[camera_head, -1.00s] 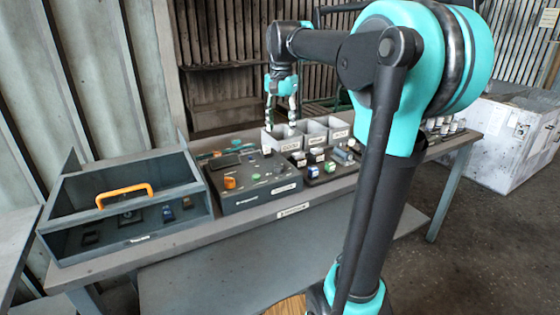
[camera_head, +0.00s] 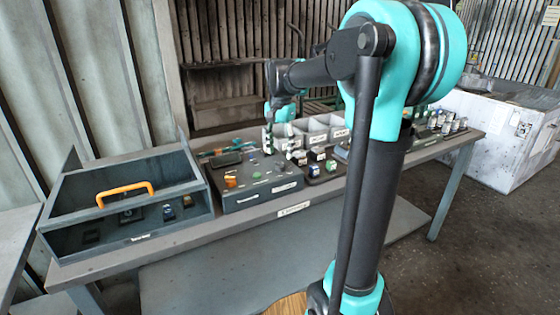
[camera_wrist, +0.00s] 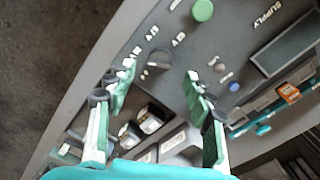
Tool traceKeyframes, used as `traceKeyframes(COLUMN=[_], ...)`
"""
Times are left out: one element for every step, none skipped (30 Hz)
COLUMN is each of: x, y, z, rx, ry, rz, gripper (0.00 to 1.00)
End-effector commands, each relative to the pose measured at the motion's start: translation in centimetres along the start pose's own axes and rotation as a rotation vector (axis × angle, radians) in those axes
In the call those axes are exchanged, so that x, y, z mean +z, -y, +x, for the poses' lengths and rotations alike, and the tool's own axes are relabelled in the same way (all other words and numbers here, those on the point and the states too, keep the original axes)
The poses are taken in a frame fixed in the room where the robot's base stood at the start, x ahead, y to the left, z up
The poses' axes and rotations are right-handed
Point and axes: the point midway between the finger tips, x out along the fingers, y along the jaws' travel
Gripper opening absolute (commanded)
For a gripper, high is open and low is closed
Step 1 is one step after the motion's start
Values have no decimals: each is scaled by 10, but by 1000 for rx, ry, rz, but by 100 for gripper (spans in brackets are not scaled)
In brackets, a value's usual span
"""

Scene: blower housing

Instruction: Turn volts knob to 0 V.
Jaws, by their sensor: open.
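The supply box (camera_head: 252,199) is a dark grey panel on the bench, and its top fills much of the wrist view (camera_wrist: 235,45). A dark round knob (camera_wrist: 158,62), which looks like the volts knob, sits among small white voltage labels; its exact setting is too blurred to read. My gripper (camera_wrist: 160,88) is open and empty, its fingers apart, with the knob lying just beyond the gap between the tips. In the head view my gripper (camera_head: 279,146) hangs over the box's right rear part, and the knob cannot be made out there.
A green button (camera_wrist: 203,10), a blue button (camera_wrist: 233,86) and a dark display (camera_wrist: 288,45) are on the panel. Grey bins (camera_head: 318,130) stand behind, a toolbox with orange handle (camera_head: 125,189) to the left.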

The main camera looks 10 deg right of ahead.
Motion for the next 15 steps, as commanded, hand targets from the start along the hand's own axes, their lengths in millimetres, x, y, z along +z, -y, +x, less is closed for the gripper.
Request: traceKeyframes(x=[0, 0, 0, 0, 0, 0, 0, 0, 0, 0, 0, 0, 0, 0, 0], y=[0, 0, 0, 0, 0, 0, 0, 0, 0, 0, 0, 0, 0, 0, 0], z=[9, 14, 20, 24, 28, 32, 35, 38, 40, 42, 43, 44, 45, 45, 46], rx=[0, 0, 0, 0, 0, 0, 0, 0, 0, 0, 0, 0, 0, 0, 0], ry=[0, 0, 0, 0, 0, 0, 0, 0, 0, 0, 0, 0, 0, 0, 0], rz=[0, 0, 0, 0, 0, 0, 0, 0, 0, 0, 0, 0, 0, 0, 0], gripper=[52, 52, 52, 52, 52, 52, 52, 52, 52, 52, 52, 52, 52, 52, 52])
